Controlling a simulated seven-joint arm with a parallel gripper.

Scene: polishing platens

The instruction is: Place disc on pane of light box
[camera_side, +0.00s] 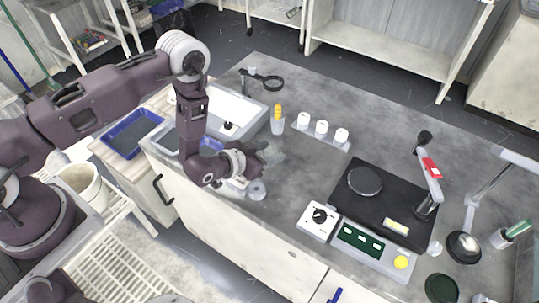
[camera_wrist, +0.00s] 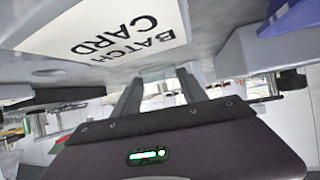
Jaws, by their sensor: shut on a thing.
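My gripper (camera_side: 266,155) is low over the counter's left part in the side view, reaching to the right. In the wrist view its two fingers (camera_wrist: 160,90) stand close together. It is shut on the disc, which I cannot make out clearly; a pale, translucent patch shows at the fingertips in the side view. A bright white panel in a grey frame (camera_side: 236,107), behind and left of the gripper, looks like the light box with its pane. My arm covers part of it.
A clear round piece (camera_side: 257,190) lies near the counter's front edge. A batch card (camera_wrist: 105,30) lies close by in the wrist view. A yellow-topped bottle (camera_side: 278,122) and several white cups (camera_side: 322,128) stand behind the gripper. A black polishing machine (camera_side: 385,200) is at right.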

